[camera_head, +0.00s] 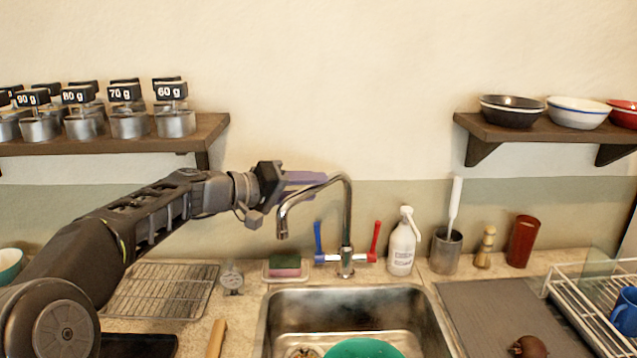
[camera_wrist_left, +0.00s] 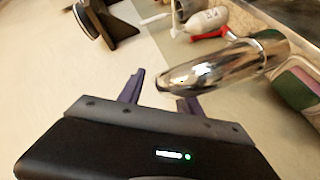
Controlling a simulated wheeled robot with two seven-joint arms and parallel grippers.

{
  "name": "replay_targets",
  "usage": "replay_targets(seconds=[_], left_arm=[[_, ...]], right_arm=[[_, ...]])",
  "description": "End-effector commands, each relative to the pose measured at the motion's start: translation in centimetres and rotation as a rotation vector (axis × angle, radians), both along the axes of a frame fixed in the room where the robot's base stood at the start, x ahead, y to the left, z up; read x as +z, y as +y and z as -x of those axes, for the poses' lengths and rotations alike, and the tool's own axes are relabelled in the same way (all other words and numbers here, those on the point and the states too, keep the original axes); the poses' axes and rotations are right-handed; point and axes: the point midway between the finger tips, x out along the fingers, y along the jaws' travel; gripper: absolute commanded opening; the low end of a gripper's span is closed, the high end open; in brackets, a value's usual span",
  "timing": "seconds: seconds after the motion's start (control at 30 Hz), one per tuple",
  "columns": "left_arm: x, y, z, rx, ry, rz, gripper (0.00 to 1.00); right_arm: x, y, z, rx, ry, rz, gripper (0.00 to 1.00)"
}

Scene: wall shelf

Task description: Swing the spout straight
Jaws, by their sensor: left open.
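The chrome faucet (camera_head: 347,225) stands behind the sink, and its curved spout (camera_head: 318,187) swings out to the left, its outlet end hanging down. My left gripper (camera_head: 318,180) reaches in from the left, behind the spout in the head view, with its purple fingers partly crossed by it. In the left wrist view the fingers of my left gripper (camera_wrist_left: 160,86) are apart, and the chrome spout (camera_wrist_left: 225,64) runs toward the gap between them. I cannot tell whether the spout touches a finger. My right gripper is not in view.
The faucet has blue (camera_head: 318,240) and red (camera_head: 375,240) handles. A white bottle (camera_head: 402,248) stands right of it, and a sponge (camera_head: 285,262) lies left. The steel sink (camera_head: 430,320) holds a green bowl (camera_head: 362,349). Shelves (camera_head: 215,128) hang on the wall.

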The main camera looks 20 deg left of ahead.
Motion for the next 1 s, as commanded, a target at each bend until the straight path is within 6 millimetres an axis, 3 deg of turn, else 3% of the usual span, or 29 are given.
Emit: replay_targets(seconds=[0.2,0.5,1.0], left_arm=[[-0.4,-1.2,-1.9,-0.002,-0.001,-0.001,0.41],[-0.5,-1.3,-2.1,0.001,-0.001,-0.001,0.41],[-0.5,-1.2,-2.1,0.001,-0.001,-0.001,0.01]], right_arm=[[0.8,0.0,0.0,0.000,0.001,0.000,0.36],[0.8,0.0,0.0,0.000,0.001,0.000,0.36],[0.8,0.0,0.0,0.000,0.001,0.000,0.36]])
